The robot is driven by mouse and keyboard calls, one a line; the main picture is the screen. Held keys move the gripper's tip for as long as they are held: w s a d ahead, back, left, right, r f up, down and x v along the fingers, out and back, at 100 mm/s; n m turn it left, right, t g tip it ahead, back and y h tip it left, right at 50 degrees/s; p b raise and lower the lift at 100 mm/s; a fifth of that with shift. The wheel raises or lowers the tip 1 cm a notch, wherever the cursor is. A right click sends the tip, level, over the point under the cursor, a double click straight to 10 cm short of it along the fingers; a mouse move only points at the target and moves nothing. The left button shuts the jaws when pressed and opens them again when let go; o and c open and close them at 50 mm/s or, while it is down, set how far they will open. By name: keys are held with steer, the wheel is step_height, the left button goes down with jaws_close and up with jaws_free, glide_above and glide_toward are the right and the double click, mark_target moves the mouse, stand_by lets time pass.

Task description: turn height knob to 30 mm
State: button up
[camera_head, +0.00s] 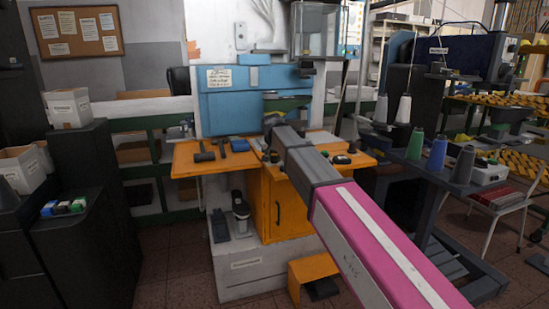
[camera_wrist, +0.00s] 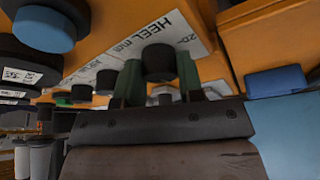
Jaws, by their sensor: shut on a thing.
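A black round knob (camera_wrist: 158,62) stands on the orange panel, next to a white label (camera_wrist: 180,28) that reads "HEEL mm" with a 20 mark. My gripper (camera_wrist: 159,80) has its two greenish fingers on either side of this knob, shut on it. I cannot read the knob's pointer or its setting, and I cannot tell for sure that it is the height knob. In the head view my arm reaches to the orange table of the blue machine (camera_head: 240,95), and the arm hides the gripped knob.
More dark knobs (camera_wrist: 107,80) stand in a row to the left, by another label. A blue-faced dark round part (camera_wrist: 45,28) is at upper left. A blue block (camera_wrist: 277,82) lies right of my gripper. Tools (camera_head: 205,152) lie on the orange table (camera_head: 190,165).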

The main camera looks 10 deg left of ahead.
steer(key=shift+m, duration=0.5)
steer(key=o, duration=0.9)
steer(key=v, duration=1)
steer(key=shift+s+a+r, duration=0.1)
steer(key=shift+s+r, duration=0.05)
steer(key=shift+r, duration=0.25)
